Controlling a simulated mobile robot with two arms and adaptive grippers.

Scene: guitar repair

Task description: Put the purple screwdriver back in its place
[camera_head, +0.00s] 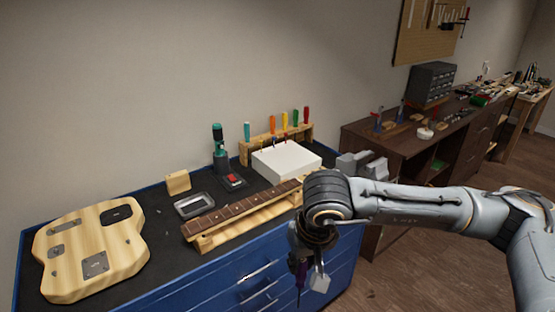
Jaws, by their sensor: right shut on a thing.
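The purple screwdriver (300,278) hangs below my right gripper (309,279), in front of the blue cabinet. My right gripper is shut on it, pointing down; its wrist hides part of the grip. The wooden screwdriver rack (261,141) stands at the back of the bench top against the wall. It holds screwdrivers with teal (247,131), orange (272,123), yellow (285,119), green (295,117) and red (306,116) handles. A wider gap shows between teal and orange. My left gripper is not in view.
A white box (287,161) stands in front of the rack. A guitar neck on a wooden support (245,217), a metal tray (194,205), a green tool (218,143) and a guitar body (92,250) occupy the bench. A brown desk (390,145) stands right.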

